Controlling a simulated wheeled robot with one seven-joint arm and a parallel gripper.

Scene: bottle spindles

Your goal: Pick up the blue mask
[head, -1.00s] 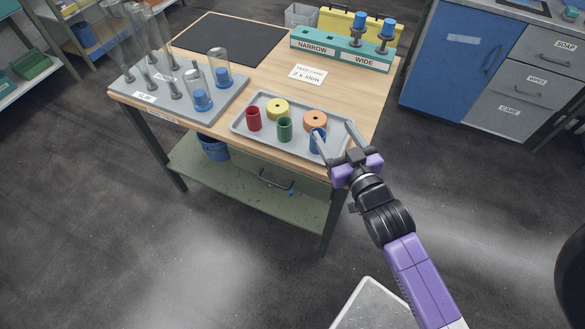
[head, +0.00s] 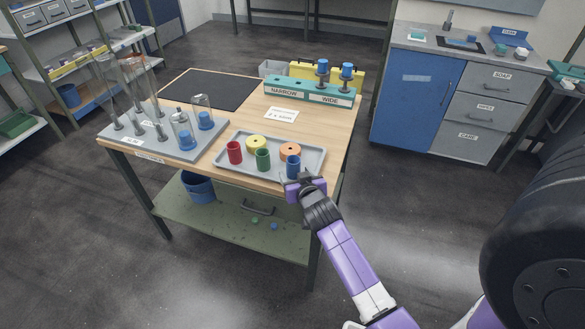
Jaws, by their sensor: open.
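The likely blue mask is a small blue cylinder (head: 293,165) standing upright at the front right of the grey tray (head: 226,157). Red (head: 235,153) and green (head: 263,160) cylinders of the same kind stand to its left in the tray. My gripper (head: 296,175) is open at the tray's front right corner, right at the blue cylinder. It hides the cylinder's lower part. I cannot tell whether the cylinder is between the fingers or touching them.
A yellow ring (head: 256,142) and an orange ring (head: 290,149) lie close behind in the tray. A grey rack (head: 150,138) with clear bottles stands left. A teal spindle block (head: 310,94) stands at the back. A card (head: 284,113) lies mid-table.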

